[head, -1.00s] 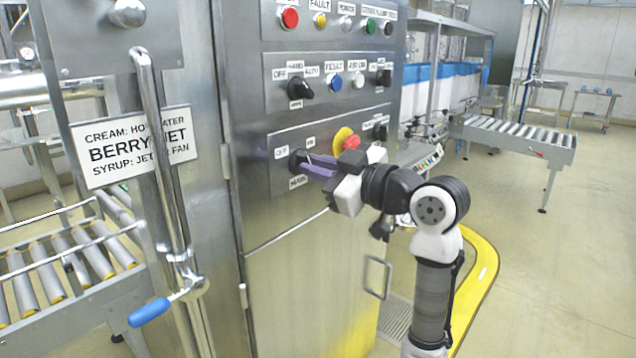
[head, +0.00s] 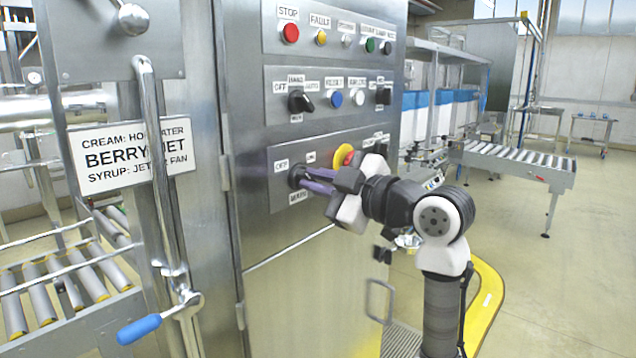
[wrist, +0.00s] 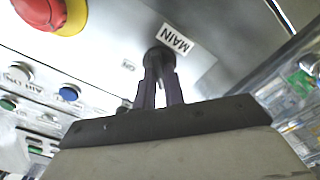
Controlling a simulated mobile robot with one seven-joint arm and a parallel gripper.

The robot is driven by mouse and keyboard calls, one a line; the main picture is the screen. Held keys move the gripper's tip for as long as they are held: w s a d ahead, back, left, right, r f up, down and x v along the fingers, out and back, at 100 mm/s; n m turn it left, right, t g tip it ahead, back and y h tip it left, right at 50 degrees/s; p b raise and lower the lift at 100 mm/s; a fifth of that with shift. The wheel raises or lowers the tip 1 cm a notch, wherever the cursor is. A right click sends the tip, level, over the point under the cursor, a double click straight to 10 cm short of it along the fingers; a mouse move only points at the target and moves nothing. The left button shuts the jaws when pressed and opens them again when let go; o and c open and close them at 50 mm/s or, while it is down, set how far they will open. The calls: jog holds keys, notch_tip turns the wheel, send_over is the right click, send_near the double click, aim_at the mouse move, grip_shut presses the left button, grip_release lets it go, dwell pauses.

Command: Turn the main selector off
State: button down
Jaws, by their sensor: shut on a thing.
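The main selector (head: 294,174) is a black rotary knob on the lower panel of the steel cabinet, with OFF and ON labels above it and a MAIN label below. My gripper (head: 305,180) reaches it from the right, its purple fingers closed on the knob. In the wrist view the knob (wrist: 158,55) sits between the fingertips (wrist: 160,75), beside the MAIN label (wrist: 174,38). The fingers hide much of the knob, so its exact pointing direction is hard to tell.
A red emergency button on a yellow base (wrist: 62,12) is close to my gripper. Another black selector (head: 300,101) and several coloured buttons sit on the panels above. A blue-handled lever (head: 140,328) stands at the left. Open floor lies to the right.

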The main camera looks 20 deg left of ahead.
jog(key=c, duration=1.5)
grip_release()
jog(key=b+v, duration=0.1)
jog(key=v, duration=1.2)
jog(key=shift+s+d, duration=0.1)
jog(key=shift+d, duration=0.3)
